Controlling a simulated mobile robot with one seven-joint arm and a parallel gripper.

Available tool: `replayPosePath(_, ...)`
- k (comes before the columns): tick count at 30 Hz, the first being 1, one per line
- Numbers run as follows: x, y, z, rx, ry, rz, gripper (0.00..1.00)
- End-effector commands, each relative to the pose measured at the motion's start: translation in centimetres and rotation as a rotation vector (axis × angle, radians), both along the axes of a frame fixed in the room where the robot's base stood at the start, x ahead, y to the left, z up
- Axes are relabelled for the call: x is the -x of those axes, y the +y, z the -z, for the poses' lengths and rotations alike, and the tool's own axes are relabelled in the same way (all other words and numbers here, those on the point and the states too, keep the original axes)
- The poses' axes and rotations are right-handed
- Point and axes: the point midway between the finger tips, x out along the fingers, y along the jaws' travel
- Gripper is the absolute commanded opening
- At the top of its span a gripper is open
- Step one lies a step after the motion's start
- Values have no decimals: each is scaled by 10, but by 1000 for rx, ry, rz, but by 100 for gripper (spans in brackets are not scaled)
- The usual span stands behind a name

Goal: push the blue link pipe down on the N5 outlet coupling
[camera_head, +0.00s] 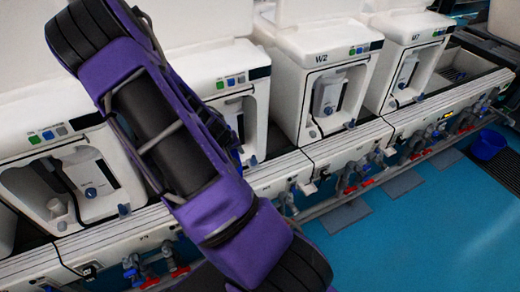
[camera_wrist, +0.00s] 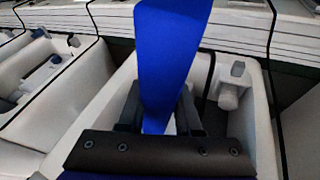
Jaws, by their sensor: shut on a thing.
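In the wrist view, a bright blue link pipe (camera_wrist: 172,50) runs from the top edge down between my fingers. My gripper (camera_wrist: 160,118) is shut on it, with a dark finger on each side. The lower end of the pipe is partly hidden by the gripper body. In the head view my purple and black arm crosses the left half and hides my gripper. I cannot make out the N5 outlet coupling in either view.
White test units stand in a row, one marked W2 (camera_head: 325,85) and one marked U7 (camera_head: 408,65). Below their front ledge run valves with red and blue handles (camera_head: 357,185). A blue bucket (camera_head: 488,145) stands on the blue floor (camera_head: 420,235), which is mostly open at right.

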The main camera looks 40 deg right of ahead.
Motion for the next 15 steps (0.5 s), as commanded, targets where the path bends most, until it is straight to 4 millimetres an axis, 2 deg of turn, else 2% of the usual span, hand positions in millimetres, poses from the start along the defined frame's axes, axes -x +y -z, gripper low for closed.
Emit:
replayPosePath(1, 5, -16, 6, 0, -2, 22, 0)
replayPosePath(6, 17, -55, 14, 0, -1, 50, 0)
replayPosePath(10, 24, -74, 17, 0, -1, 62, 0)
replayPosePath(15, 28, -84, 18, 0, 0, 67, 0)
